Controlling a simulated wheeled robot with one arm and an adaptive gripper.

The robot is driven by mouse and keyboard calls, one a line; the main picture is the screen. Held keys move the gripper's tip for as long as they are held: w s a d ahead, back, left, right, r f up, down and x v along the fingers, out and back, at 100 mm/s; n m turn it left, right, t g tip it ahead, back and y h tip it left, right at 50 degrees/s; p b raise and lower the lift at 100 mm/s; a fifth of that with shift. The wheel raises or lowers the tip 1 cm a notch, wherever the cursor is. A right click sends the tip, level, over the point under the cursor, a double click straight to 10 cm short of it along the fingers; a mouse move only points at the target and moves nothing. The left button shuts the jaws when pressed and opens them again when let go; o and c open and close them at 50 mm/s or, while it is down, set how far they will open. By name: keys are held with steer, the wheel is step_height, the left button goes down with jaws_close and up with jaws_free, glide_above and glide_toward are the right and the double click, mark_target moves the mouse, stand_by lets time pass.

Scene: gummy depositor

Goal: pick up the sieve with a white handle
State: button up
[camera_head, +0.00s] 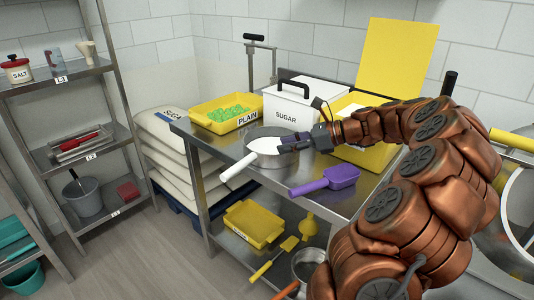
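The sieve with a white handle has a round pale bowl (264,145) on the steel table, near its front edge.
On the table (220,143) are a yellow PLAIN tray (217,122) with green gummies, a white SUGAR box (290,110), an open yellow container (362,154) and a purple scoop (326,180). A yellow bin (250,224) and a pan (308,258) stand below. A shelf rack (110,130) is left.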

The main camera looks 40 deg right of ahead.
mark_target(259, 155)
steer(key=shift+s+f+x, duration=0.15)
steer(key=shift+f+x, duration=0.05)
steer(key=shift+x, duration=0.9)
steer(key=shift+s+f+x, duration=0.15)
steer(key=shift+x, duration=0.9)
steer(key=shift+s+f+x, duration=0.1)
steer(key=shift+f+x, duration=0.1)
steer(key=shift+x, duration=0.9)
steer(key=shift+a, duration=0.15)
jaws_close()
